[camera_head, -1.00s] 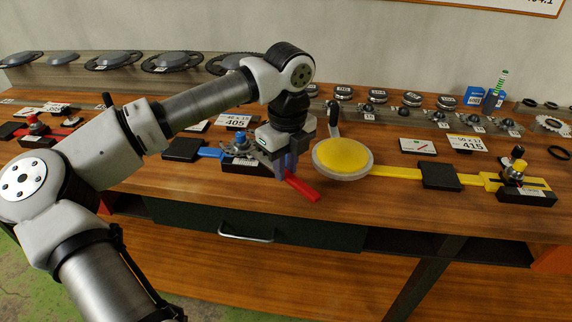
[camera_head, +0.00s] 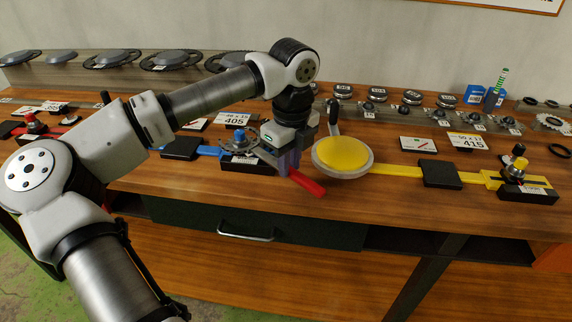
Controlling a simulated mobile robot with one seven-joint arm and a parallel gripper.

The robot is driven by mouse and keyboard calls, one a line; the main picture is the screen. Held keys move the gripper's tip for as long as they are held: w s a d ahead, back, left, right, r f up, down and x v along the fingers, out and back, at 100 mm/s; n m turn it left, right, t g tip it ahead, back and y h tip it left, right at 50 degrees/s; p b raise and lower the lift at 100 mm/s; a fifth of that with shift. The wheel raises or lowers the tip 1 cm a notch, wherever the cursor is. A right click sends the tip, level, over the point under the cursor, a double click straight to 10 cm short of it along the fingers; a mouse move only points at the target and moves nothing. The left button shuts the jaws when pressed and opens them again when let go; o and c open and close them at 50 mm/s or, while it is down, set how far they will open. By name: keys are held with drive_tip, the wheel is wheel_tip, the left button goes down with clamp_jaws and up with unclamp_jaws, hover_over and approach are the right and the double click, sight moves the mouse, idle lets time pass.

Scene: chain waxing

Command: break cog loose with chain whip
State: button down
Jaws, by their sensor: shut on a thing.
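My gripper (camera_head: 289,160) points down over the bench, shut on the chain whip (camera_head: 307,183). The whip's red handle end sticks out to the lower right of the fingers. Its other end runs left toward the cog (camera_head: 240,139), which sits on a black block at the end of a blue holder (camera_head: 207,151). The gripper is just right of the cog. Whether the whip's chain lies around the cog is too small to tell.
A round yellow-topped disc (camera_head: 343,154) with an upright lever stands close to the right of my gripper. A yellow holder (camera_head: 468,178) with a black block is further right. Card signs (camera_head: 467,141) and rows of small parts stand behind. The front bench strip is clear.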

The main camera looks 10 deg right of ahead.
drive_tip(key=shift+w+d+n, duration=0.4)
drive_tip(key=shift+d+n, duration=0.1)
drive_tip(key=shift+d+b, duration=0.1)
drive_tip(key=shift+b, duration=0.2)
drive_tip(key=shift+w+d+n+b, duration=0.4)
drive_tip(key=shift+w+d+n, duration=0.35)
drive_tip(key=shift+w+n, duration=0.1)
drive_tip(key=shift+w, duration=0.1)
